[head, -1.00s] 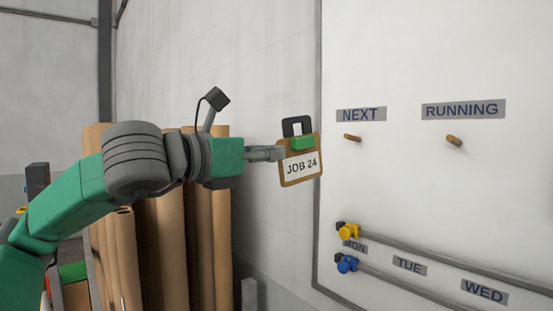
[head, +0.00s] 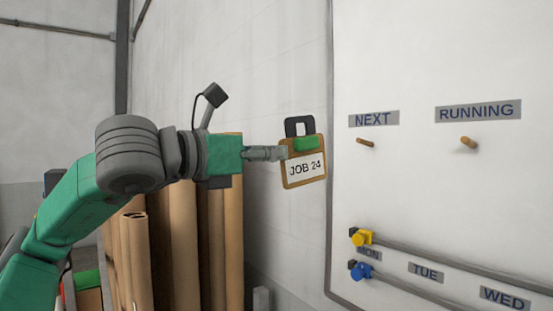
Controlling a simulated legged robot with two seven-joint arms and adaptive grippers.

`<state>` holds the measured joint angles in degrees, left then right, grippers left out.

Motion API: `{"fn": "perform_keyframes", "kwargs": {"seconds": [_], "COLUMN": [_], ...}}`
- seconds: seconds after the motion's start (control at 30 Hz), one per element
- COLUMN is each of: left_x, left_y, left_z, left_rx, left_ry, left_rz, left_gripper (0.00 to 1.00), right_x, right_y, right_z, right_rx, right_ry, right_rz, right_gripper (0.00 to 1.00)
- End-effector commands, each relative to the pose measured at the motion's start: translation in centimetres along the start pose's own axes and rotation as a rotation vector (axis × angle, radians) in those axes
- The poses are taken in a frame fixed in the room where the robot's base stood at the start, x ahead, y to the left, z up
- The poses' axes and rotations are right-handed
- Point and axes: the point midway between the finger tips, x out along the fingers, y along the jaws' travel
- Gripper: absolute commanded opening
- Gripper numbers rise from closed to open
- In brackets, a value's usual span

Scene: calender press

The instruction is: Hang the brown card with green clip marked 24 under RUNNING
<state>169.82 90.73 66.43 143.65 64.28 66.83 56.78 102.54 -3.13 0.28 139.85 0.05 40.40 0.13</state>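The brown card (head: 303,168) reads JOB 24 on a white label. It has a green clip (head: 305,143) and a dark hanging loop at its top. My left gripper (head: 282,153) is shut on the card's left edge near the clip and holds it upright in the air, left of the board. The RUNNING sign (head: 478,111) is at the upper right of the white board (head: 430,190). A bare wooden peg (head: 468,142) sticks out below it, well to the right of the card. My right gripper is out of view.
The NEXT sign (head: 374,119) has its own empty peg (head: 365,142), between the card and RUNNING. Lower down, two rails carry a yellow slider (head: 361,237) and a blue slider (head: 361,270). Tall brown rolls (head: 182,240) stand below my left arm.

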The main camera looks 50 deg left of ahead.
Motion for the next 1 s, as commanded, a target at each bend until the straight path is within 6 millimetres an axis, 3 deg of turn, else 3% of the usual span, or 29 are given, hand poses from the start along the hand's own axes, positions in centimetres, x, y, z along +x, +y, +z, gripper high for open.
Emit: {"fn": "perform_keyframes", "kwargs": {"seconds": [0.6, 1.0], "left_x": [-4.8, -5.2], "left_y": [0.4, 0.1], "left_z": [-0.3, -0.1], "left_rx": [-0.003, 0.001], "left_ry": [-0.001, 0.000], "left_rz": [0.000, 0.000], "left_gripper": [0.00, 0.00], "right_x": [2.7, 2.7], "right_y": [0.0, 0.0], "right_z": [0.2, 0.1], "right_rx": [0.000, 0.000], "right_ry": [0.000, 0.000], "right_rz": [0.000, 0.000], "right_gripper": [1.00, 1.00]}}
